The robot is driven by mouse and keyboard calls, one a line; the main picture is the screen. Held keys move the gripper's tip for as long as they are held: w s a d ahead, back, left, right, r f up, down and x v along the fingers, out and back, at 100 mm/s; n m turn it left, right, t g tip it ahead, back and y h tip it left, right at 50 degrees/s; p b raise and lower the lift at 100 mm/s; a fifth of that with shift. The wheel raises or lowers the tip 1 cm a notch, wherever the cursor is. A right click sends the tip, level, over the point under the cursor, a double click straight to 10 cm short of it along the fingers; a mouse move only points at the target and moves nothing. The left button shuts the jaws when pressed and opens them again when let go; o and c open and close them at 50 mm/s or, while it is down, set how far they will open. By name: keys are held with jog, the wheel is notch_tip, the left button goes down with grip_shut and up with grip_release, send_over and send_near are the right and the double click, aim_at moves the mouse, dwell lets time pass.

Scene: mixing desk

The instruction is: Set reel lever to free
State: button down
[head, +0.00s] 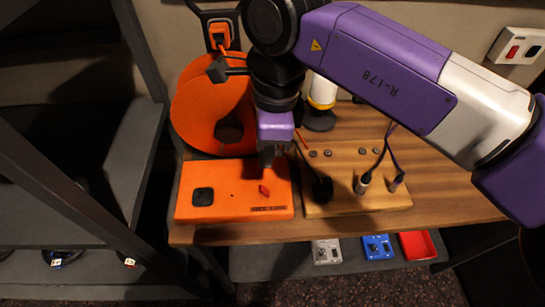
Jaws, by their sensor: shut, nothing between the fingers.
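An orange reel (195,122) stands at the back left of the wooden desk, partly hidden by my arm. In front of it lies an orange box (215,208) with a black square (203,196) on its left. A small red lever (264,190) sits on the box's right part and looks tilted. The small lettering near its front edge is too small to read. My gripper (267,160) points down over the box's back right edge, shut and empty, just behind the red lever. I cannot tell whether it touches the box.
A wooden panel (340,203) with plugs and cables is close on the right of the box. A black round object (322,188) lies on its left part. A white and yellow cylinder (322,92) stands behind. A dark metal frame (75,200) is at left.

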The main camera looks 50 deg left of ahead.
jog(key=shift+s+a+r+p, duration=0.1)
jog(key=shift+s+r+p, duration=0.1)
jog(key=shift+r, duration=0.35)
jog(key=shift+s+a+r+p, duration=0.1)
jog(key=shift+r+p, duration=0.05)
jog(key=shift+r, duration=0.4)
